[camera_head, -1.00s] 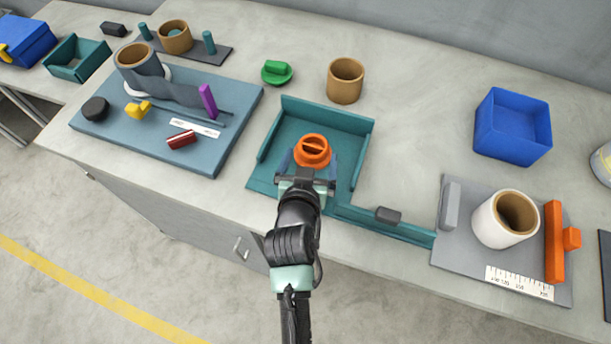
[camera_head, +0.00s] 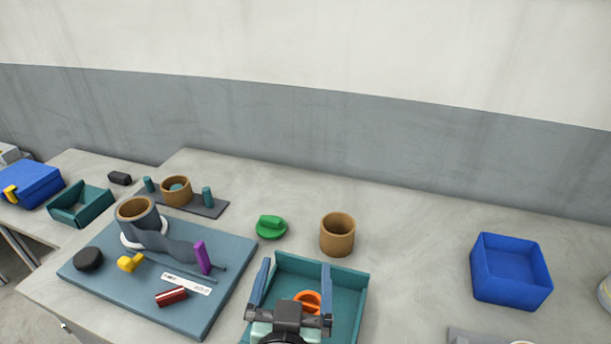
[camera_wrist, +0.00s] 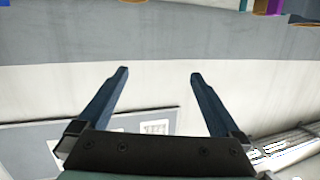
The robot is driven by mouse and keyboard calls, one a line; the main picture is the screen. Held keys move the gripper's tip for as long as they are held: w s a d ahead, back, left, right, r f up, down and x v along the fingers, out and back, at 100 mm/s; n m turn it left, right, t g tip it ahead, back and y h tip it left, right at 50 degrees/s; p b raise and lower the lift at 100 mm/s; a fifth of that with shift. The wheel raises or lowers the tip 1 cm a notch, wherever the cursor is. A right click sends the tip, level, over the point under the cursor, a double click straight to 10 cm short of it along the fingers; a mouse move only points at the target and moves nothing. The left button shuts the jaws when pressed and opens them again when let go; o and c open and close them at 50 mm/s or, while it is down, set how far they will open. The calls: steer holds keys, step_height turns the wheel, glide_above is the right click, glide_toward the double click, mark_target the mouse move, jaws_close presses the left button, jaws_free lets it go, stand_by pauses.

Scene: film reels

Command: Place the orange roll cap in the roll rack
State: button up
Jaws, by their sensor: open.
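The orange roll cap (camera_head: 308,298) is in the teal open-fronted tray (camera_head: 345,277), partly hidden behind my gripper. My gripper (camera_head: 296,263) is open, its two blue fingers spread and pointing toward the back wall. In the wrist view the fingers (camera_wrist: 158,73) have nothing between them, and the cap is not visible there. A dark base with two teal pegs (camera_head: 208,197) and a brown roll (camera_head: 176,191) stands at the back left. It may be the roll rack; I cannot tell for certain.
A green cap (camera_head: 270,227) and a brown roll (camera_head: 337,235) stand behind the tray. A blue-grey board (camera_head: 215,300) with several parts lies left. A blue bin (camera_head: 511,271) stands right. The bench between the brown roll and the bin is clear.

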step_height(320, 180, up, 19)
steer(key=w+t, duration=0.2)
steer(key=t, duration=0.2)
steer(key=s+d+r+t, duration=0.1)
steer(key=s+r+t, duration=0.2)
steer(key=r, duration=0.9)
steer(key=s+r+n+t+y, duration=0.1)
steer(key=s+r+t, duration=0.3)
steer(key=s+r, duration=0.4)
step_height(320, 180, up, 4)
steer(key=shift+d+r+n, duration=0.2)
steer(key=shift+d+n, duration=0.1)
steer(key=shift+d, duration=0.1)
